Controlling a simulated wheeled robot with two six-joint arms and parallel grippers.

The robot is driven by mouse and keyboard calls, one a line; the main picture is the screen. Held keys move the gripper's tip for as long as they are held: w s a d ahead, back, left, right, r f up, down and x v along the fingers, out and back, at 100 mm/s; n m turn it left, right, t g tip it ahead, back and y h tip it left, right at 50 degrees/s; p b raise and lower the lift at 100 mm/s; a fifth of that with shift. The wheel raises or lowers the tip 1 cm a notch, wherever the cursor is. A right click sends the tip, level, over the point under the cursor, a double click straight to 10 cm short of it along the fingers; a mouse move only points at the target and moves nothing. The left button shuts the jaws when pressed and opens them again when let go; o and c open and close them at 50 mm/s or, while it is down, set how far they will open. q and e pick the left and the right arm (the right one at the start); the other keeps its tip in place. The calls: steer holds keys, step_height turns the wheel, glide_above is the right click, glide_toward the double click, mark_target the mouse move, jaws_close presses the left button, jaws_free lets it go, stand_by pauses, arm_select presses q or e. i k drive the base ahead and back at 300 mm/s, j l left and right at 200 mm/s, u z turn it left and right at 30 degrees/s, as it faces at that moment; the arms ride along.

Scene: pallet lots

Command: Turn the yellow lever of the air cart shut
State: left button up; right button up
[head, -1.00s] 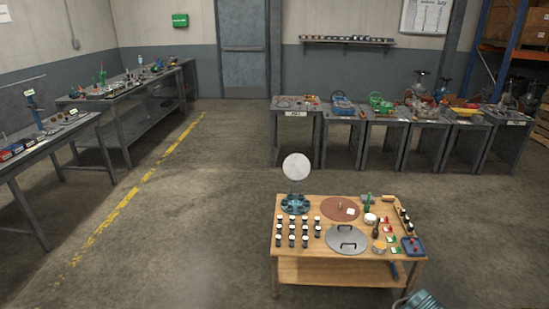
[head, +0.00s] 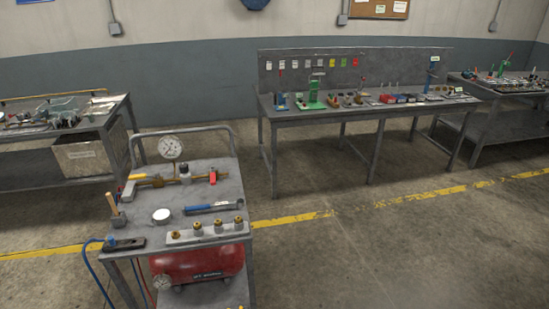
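The air cart (head: 222,170) stands at the lower left of the head view, a grey cart with a push handle and a red tank (head: 200,264) on its lower level. A brass pipe assembly (head: 200,178) lies along the back of its top. A round white gauge (head: 171,148) stands up from this assembly. A red part (head: 212,177) sits near the right end. Neither of my grippers is in view.
The cart top also holds a blue-handled tool (head: 212,207), a white round lid (head: 161,215) and a block with several brass fittings (head: 208,232). Blue hose (head: 96,272) hangs at its left. Benches stand behind (head: 350,116) and left (head: 60,133). Floor right of the cart is clear.

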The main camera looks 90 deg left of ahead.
mark_target(136, 177)
steer(key=j+u, duration=0.1)
steer(key=u, duration=1.95)
steer(key=k+l+u, duration=0.15)
steer(key=u, duration=1.7)
